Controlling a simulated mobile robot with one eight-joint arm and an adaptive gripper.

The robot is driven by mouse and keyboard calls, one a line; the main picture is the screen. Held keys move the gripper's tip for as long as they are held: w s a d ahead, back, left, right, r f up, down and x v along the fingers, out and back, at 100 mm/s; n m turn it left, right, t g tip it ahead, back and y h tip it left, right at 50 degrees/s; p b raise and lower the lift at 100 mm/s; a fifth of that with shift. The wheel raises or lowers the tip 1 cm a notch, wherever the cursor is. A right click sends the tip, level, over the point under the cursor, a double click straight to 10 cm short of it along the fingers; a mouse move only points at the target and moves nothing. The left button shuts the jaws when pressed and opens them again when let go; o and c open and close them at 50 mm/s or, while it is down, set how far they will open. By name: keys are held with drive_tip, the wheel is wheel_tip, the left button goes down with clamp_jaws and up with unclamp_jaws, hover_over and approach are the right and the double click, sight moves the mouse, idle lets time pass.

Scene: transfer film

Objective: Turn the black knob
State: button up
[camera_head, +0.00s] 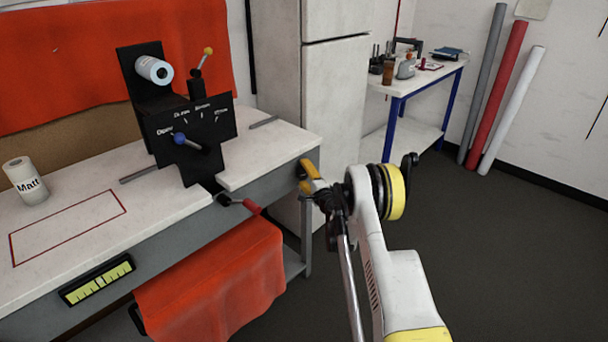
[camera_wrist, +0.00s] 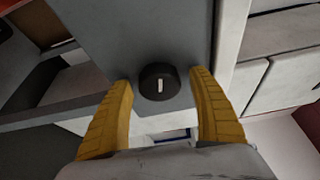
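The black knob (camera_wrist: 158,84) is round with a white mark on its face, mounted on a grey panel. It shows in the wrist view between my gripper's two yellow fingers, with a gap on each side. My gripper (camera_wrist: 162,105) is open, and its fingers do not appear to touch the knob. In the head view my gripper (camera_head: 307,177) is at the right end of the workbench. The knob is hidden or too small to make out there.
The white-topped workbench (camera_head: 75,225) carries a black lever fixture (camera_head: 195,130) and a roll labelled Matt (camera_head: 26,181). An orange cloth (camera_head: 215,285) hangs at its front. A white cabinet (camera_head: 335,95) stands behind my gripper. The dark floor (camera_head: 510,250) on the right is clear.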

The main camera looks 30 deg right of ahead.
drive_tip(key=s, duration=0.7)
drive_tip(key=shift+s+a, duration=0.15)
drive_tip(key=shift+s, duration=0.15)
drive_tip(key=shift+r, duration=0.1)
drive_tip(key=s+a+r+n+g+y, duration=0.35)
drive_tip(key=a+r+n, duration=0.45)
drive_tip(key=a+r, duration=0.8)
drive_tip(key=s+a+r+n+g, duration=0.2)
drive_tip(key=s+a+r+n, duration=0.15)
drive_tip(key=s, duration=0.35)
drive_tip(key=s+a+r+n+g, duration=0.1)
drive_tip(key=s+a+r+n, duration=0.1)
drive_tip(key=s+a+r, duration=0.4)
drive_tip(key=s+f+n+g+h, duration=0.1)
drive_tip(key=s+f+n+g, duration=0.1)
drive_tip(key=s, duration=1.1)
drive_tip(key=s+f+n+g+h, duration=0.1)
drive_tip(key=s+f+n+g, duration=0.1)
drive_tip(key=s, duration=1.1)
wheel_tip(320, 180, down, 3)
drive_tip(key=shift+s+d+r+n, duration=0.15)
drive_tip(key=shift+s+d+n, duration=0.2)
drive_tip(key=shift+n, duration=0.5)
